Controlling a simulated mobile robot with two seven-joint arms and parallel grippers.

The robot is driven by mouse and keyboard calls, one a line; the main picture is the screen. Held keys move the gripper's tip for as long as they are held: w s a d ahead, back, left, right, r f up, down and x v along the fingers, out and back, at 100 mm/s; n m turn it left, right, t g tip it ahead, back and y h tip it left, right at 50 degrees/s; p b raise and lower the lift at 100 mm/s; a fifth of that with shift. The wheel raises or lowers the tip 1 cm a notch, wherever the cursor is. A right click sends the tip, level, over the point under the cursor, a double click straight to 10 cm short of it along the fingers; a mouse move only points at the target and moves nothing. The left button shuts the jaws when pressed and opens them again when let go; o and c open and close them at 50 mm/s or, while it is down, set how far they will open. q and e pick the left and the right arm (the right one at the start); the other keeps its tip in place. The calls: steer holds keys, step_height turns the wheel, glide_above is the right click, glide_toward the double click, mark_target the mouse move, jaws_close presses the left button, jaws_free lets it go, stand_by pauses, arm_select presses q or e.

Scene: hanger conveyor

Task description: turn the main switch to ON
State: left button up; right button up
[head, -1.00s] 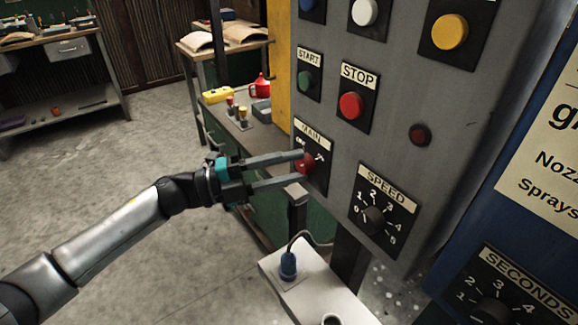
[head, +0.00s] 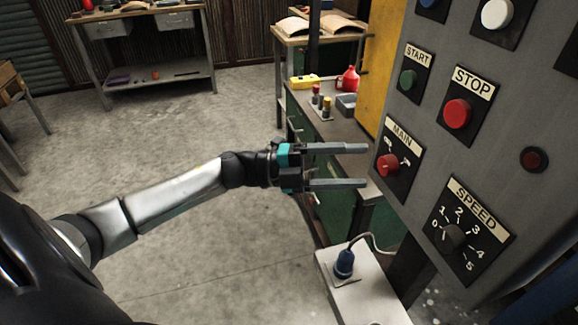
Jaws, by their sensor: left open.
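The main switch (head: 388,165) is a red rotary knob on a black plate labelled MAIN, on the lower left of the grey control panel (head: 425,125). The plate's small position markings are too small to read surely. My left gripper (head: 367,166) is open, its two grey fingers pointing right toward the knob. The fingertips are just left of the knob in the picture, one above and one below its height, with nothing between them. The knob looks clear of the fingers. My right gripper is not in view.
The panel also carries a green START button (head: 408,78), a red STOP button (head: 457,113), a red lamp (head: 534,159) and a SPEED dial (head: 454,237). A white surface with a blue plug (head: 344,264) stands below. A workbench with small items is behind the gripper.

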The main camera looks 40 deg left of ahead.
arm_select(q)
steer(key=v, duration=1.1)
steer(key=shift+s+a, duration=0.15)
steer(key=shift+a, duration=0.2)
steer(key=w+a+f+n+t+y, duration=0.1)
steer(key=a+f+n+t+y, duration=0.25)
steer(key=f+n+y, duration=0.55)
steer(key=w+a+f+n+t+y, duration=0.1)
steer(key=a+f+n+t+y, duration=0.3)
steer(key=f, duration=0.9)
steer(key=s+f+n+g+y, duration=0.2)
steer(key=s+f+n+g, duration=0.15)
steer(key=f, duration=0.45)
steer(key=s+f+n+g+y, duration=0.2)
steer(key=s+f+n, duration=0.3)
steer(key=f, duration=0.4)
steer(key=s+d+f+n+g, duration=0.1)
steer(key=s+d+f+g, duration=0.2)
steer(key=s, duration=0.6)
steer(key=s+d+f+n+g, duration=0.2)
steer(key=s+d+f+g, duration=0.2)
steer(key=s+d+f, duration=0.3)
steer(key=s+d+f+n+g, duration=0.1)
steer(key=s+d+f+g, duration=0.2)
steer(key=s, duration=0.7)
step_height(320, 180, down, 3)
steer(key=shift+s+d+f+g, duration=0.15)
steer(key=shift+s+d+g, duration=0.25)
steer(key=shift+d, duration=0.75)
